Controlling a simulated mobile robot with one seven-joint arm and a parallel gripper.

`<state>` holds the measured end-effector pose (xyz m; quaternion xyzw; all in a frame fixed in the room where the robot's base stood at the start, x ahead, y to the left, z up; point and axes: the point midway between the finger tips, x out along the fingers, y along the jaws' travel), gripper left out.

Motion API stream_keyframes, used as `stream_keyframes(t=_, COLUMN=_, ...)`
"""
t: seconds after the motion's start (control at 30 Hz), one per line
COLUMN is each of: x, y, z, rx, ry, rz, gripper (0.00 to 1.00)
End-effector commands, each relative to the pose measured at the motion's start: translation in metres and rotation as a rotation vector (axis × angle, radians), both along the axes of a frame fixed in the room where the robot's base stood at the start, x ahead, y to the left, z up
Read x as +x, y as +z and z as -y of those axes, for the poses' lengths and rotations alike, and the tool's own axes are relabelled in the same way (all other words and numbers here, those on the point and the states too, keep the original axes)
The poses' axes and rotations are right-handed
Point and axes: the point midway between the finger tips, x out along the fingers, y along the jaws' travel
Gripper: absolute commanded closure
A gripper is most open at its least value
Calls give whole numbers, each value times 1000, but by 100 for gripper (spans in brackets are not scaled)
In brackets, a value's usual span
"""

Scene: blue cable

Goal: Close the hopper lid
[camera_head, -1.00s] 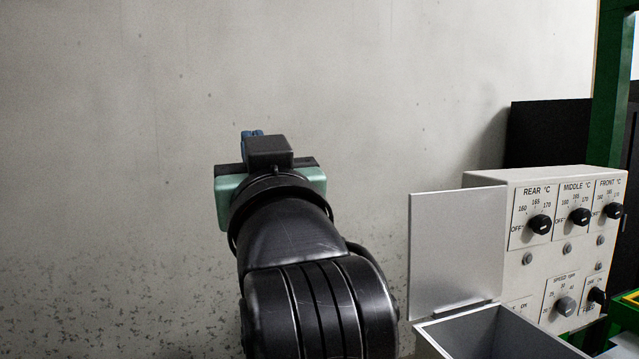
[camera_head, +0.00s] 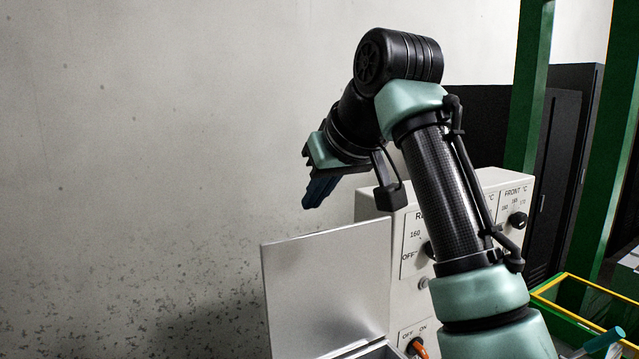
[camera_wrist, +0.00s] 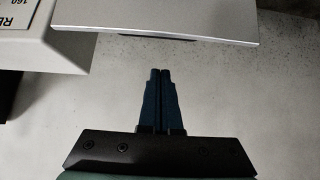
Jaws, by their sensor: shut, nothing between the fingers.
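The hopper lid (camera_head: 328,284) is a flat grey metal plate standing upright, open, at the back edge of the hopper (camera_head: 378,350). Only a small part of the hopper's rim shows at the bottom of the head view. My gripper (camera_head: 316,196) is shut and empty, with blue fingers pointing down, above the lid's top edge and apart from it in the picture. In the wrist view, my gripper (camera_wrist: 159,75) shows its fingers together, with the lid (camera_wrist: 160,20) across the top of the picture beyond the fingertips.
The cream control box (camera_head: 375,207) stands right of the lid, partly hidden by my arm; its corner also shows in the wrist view (camera_wrist: 45,45). A green and yellow frame (camera_head: 590,295) is at the right. The speckled wall (camera_head: 150,150) fills the left and back.

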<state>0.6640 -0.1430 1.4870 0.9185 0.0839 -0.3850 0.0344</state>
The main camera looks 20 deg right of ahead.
Motion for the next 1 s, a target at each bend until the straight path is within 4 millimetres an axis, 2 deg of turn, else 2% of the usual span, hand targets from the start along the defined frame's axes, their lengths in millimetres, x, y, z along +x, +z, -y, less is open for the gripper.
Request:
stream_keyframes(t=0.27, x=43, y=-41, z=-8, rx=3, ry=-1, rz=-5, gripper=100)
stream_keyframes(t=0.63, x=11, y=-47, z=-2, rx=1, ry=0, rz=3, gripper=100)
stream_keyframes(t=1.0, x=4, y=-49, z=-1, rx=1, ry=1, rz=2, gripper=100)
